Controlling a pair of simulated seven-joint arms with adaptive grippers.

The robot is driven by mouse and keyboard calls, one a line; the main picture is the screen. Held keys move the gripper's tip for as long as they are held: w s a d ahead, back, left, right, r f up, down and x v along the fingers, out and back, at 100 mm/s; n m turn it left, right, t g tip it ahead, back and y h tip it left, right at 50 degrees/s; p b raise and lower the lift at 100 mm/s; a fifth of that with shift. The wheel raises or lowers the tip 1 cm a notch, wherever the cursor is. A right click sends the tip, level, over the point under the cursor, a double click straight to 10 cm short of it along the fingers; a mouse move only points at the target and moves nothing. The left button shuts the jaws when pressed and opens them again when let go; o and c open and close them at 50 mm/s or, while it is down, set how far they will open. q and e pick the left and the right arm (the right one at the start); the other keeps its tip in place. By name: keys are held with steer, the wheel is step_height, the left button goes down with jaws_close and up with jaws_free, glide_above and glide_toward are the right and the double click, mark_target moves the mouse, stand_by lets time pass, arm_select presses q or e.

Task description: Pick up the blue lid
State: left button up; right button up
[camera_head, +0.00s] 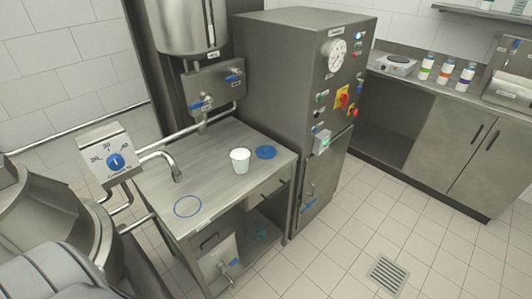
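The blue lid (265,152) lies flat on the metal table near its right edge. A white cup (240,164) stands upright just left of the lid, close to it; its fill cannot be made out clearly. Neither of my grippers is in view.
A blue ring mark (188,206) is on the table (215,185) at front left. A curved metal spout (174,167) hangs over the table's left side. A tall steel cabinet (288,80) stands behind and right of the lid. Blue-handled valves (203,104) are above the table's back.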

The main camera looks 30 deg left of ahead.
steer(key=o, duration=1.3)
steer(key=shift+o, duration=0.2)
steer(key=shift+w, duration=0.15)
